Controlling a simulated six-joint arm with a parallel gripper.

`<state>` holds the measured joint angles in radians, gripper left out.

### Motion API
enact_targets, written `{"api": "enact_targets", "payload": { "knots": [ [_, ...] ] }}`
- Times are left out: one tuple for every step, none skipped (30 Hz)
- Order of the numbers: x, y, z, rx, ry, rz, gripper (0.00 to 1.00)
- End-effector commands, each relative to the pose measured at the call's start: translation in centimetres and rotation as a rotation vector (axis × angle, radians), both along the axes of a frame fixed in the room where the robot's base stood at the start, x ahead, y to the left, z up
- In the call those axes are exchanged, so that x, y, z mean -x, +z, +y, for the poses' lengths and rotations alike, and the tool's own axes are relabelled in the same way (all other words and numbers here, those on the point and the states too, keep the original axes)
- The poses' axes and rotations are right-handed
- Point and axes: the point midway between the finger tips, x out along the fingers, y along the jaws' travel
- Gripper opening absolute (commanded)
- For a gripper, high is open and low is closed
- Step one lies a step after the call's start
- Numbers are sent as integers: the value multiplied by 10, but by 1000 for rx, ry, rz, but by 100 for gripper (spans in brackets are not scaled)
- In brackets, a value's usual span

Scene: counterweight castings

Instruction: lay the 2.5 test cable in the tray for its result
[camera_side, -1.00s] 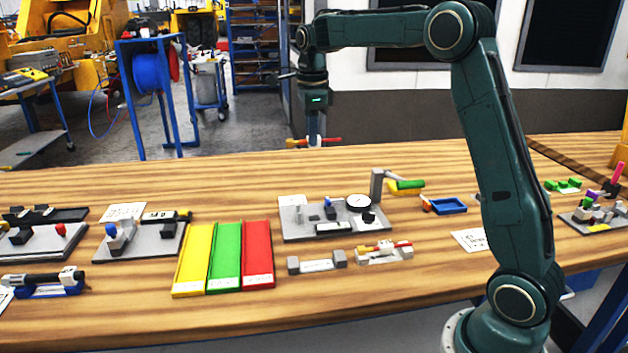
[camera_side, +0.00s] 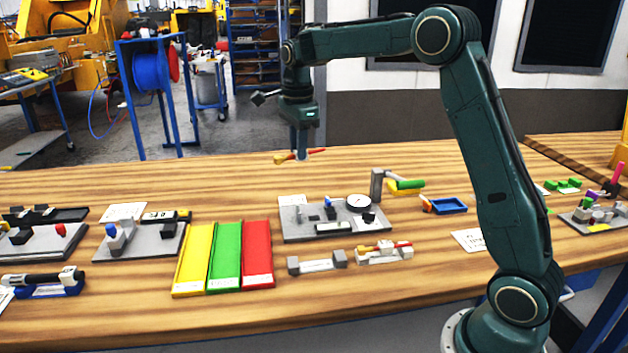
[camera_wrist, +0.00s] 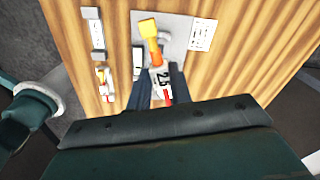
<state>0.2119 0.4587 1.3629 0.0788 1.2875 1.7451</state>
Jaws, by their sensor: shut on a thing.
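My gripper (camera_side: 302,154) is shut on the 2.5 test cable (camera_side: 284,158) and holds it in the air above the rear of the bench. In the wrist view the cable (camera_wrist: 149,28) shows a yellow end, a white label reading 2.5 and a red end, between my gripper's fingers (camera_wrist: 160,88). Three trays lie side by side on the bench, nearer the front and left of my gripper: yellow (camera_side: 191,262), green (camera_side: 225,257) and red (camera_side: 258,256). They look empty. Small labels at their front ends are too small to read.
A grey plate with a round dial (camera_side: 358,202) stands right of the trays. In front of it are a grey holder (camera_side: 317,265) and a rack (camera_side: 384,256) holding yellow and red pieces. A blue tray (camera_side: 448,206) lies further right. Another fixture (camera_side: 140,242) stands left of the trays.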

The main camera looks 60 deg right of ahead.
Motion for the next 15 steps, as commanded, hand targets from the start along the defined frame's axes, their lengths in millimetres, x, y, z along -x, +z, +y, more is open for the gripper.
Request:
{"api": "enact_targets", "payload": {
  "knots": [
    [-3, -8, 8, 0, 71, 6, 0],
    [-5, -12, 13, -1, 114, 10, 0],
    [-7, -17, 19, 0, 174, 12, 0],
    [-9, -21, 23, 0, 220, 13, 0],
    [-11, -25, 28, 0, 265, 15, 0],
    [-13, -30, 34, -1, 326, 19, 0],
    [-15, -35, 39, -1, 372, 21, 0],
    [-16, -39, 43, -1, 416, 22, 0],
    [-17, -44, 50, -2, 476, 25, 0],
    [-19, -48, 55, -3, 522, 26, 0],
    [-20, -52, 60, -3, 568, 28, 0],
    [-22, -58, 66, -5, 629, 31, 0],
    [-22, -62, 71, -6, 674, 32, 0],
    [-23, -66, 76, -7, 719, 33, 0],
    [-24, -71, 82, -7, 777, 35, 0]
  ]
}}
